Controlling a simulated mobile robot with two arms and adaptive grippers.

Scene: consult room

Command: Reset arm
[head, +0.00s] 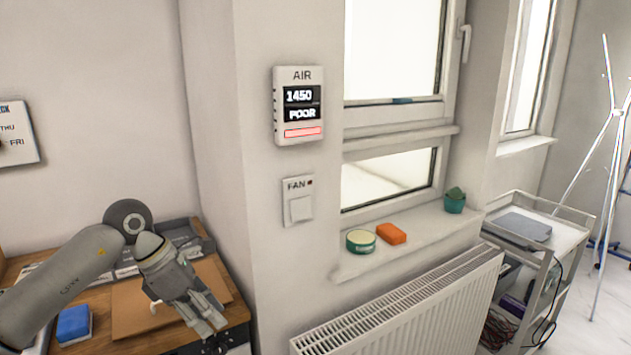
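My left arm comes in from the left. Its grey gripper (205,320) points down and to the right over the wooden desk (240,312), left of the wall corner. I see it from behind and cannot tell whether its fingers are apart or together. No object shows clearly in it. My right arm and gripper are out of view.
A blue sponge-like block (73,324) and a brown board (138,312) lie on the desk. An air monitor (298,105) reading 1450 POOR and a fan switch (298,200) are on the wall. A radiator (410,305), a windowsill (425,235) and a cart (540,235) stand right.

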